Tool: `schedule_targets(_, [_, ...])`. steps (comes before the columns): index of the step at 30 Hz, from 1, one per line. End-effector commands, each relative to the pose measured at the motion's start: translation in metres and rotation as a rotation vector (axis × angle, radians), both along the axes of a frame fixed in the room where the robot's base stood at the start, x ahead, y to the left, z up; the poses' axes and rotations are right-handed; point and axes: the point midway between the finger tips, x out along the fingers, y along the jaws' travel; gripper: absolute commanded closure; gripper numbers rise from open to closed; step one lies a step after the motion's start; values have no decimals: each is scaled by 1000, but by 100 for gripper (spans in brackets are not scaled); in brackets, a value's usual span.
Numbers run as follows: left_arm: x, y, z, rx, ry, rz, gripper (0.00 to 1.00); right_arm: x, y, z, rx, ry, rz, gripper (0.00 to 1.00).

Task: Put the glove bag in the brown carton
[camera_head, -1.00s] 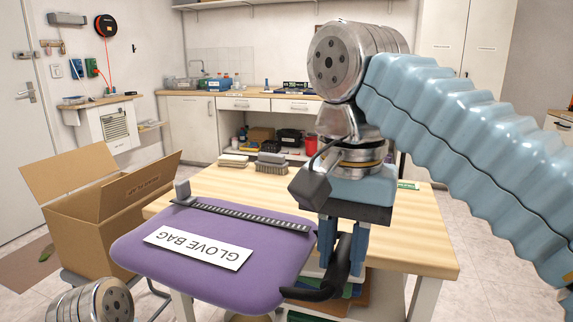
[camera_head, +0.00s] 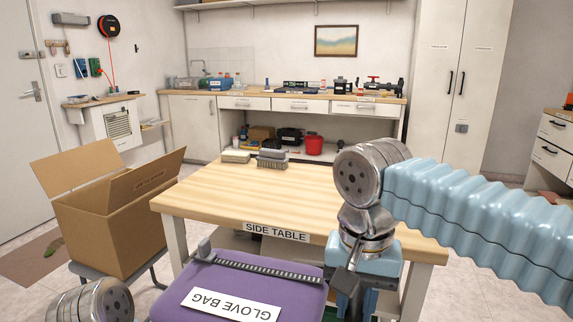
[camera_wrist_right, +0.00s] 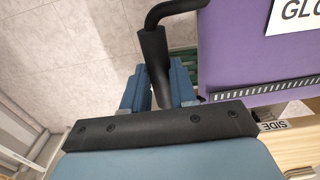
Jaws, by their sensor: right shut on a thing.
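The purple glove bag (camera_head: 258,281), with a white label and a dark zip strip, is at the bottom of the head view, in front of the side table. Its lower part is cut off by the frame. My right gripper (camera_wrist_right: 155,88) is shut on the bag's black handle, which runs between the blue fingers in the right wrist view; the bag (camera_wrist_right: 230,50) hangs beside them. The brown carton (camera_head: 115,222) stands at the left with its flaps open, on a grey stool. The bag is to the right of the carton and apart from it. My left gripper is out of view.
A red bucket (camera_head: 314,145) shows under the back counter.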

Motion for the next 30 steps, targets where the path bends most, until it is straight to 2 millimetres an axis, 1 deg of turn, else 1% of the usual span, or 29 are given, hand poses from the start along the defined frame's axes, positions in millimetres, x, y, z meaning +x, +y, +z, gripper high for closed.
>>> schedule_targets(1, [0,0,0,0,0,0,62,5,-9,-24,-2,7,12,100])
schedule_targets(2, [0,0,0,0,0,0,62,9,-14,-39,-3,8,23,100])
schedule_targets(5, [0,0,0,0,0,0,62,23,-32,-99,-5,14,69,100])
schedule_targets(6, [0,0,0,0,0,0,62,29,-39,-126,-7,16,90,100])
schedule_targets(8, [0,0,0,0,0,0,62,38,-51,-165,-7,17,123,100])
schedule_targets(9, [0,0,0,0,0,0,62,44,-58,-190,-7,18,146,100])
schedule_targets(11, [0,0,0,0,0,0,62,53,-69,-228,-6,20,177,100])
schedule_targets(12, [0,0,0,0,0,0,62,59,-75,-251,-7,19,196,100])
schedule_targets(15, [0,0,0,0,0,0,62,71,-87,-296,-3,14,238,100])
schedule_targets(16, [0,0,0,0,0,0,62,74,-91,-308,-2,14,249,100])
schedule_targets(18, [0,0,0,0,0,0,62,81,-97,-329,-2,10,269,100])
schedule_targets(22, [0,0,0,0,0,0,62,89,-104,-358,0,5,296,100])
schedule_targets(30, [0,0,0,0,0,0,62,90,-103,-355,0,-1,299,100])
